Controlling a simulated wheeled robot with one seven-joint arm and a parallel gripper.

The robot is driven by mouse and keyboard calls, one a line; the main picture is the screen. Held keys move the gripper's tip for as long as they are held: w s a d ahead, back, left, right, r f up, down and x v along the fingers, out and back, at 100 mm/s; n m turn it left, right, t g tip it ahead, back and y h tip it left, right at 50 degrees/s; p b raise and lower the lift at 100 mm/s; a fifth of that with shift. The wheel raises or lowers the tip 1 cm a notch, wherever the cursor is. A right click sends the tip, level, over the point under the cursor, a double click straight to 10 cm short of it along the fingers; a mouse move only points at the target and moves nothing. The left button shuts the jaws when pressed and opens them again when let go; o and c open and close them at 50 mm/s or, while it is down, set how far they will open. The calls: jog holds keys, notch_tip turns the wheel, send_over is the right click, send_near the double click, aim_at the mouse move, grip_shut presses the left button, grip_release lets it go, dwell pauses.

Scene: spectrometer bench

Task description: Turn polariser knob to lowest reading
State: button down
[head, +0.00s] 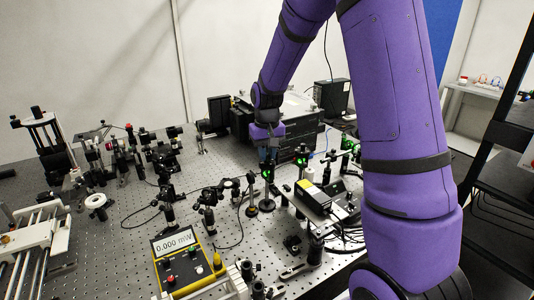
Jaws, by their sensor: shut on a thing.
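My purple arm reaches over the bench from the upper right, and my gripper (267,158) points down among the optics near the middle. It is shut on the polariser knob, but the knob itself is too small and too covered to make out. A dark post-mounted optic (267,173) with a green glow stands right at the fingertips. The yellow power meter (160,262) at the front shows 0.000 mW on its display (173,243).
Post-mounted optics (208,208) crowd around my gripper, with a black and yellow box (315,198) to the right. A large dark instrument (300,125) stands behind. Cables cross the perforated bench top (130,255), which has clear patches at the front left.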

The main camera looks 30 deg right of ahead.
jog(key=c, duration=1)
grip_release()
jog(key=shift+c, duration=0.2)
notch_tip(320, 180, up, 11)
jog(key=shift+f, duration=0.1)
jog(key=s+a+r+n+t, duration=0.1)
jog(key=s+a+r, duration=0.1)
jog(key=s+r, duration=0.4)
jog(key=s+a+r+t, duration=0.2)
jog(key=s+a+r, duration=0.1)
jog(key=s, duration=0.6)
jog(key=s+a+n+t, duration=0.1)
jog(key=s+a+t, duration=0.1)
jog(key=s, duration=1.2)
jog(key=shift+s+a+r, duration=0.2)
jog(key=shift+a, duration=0.15)
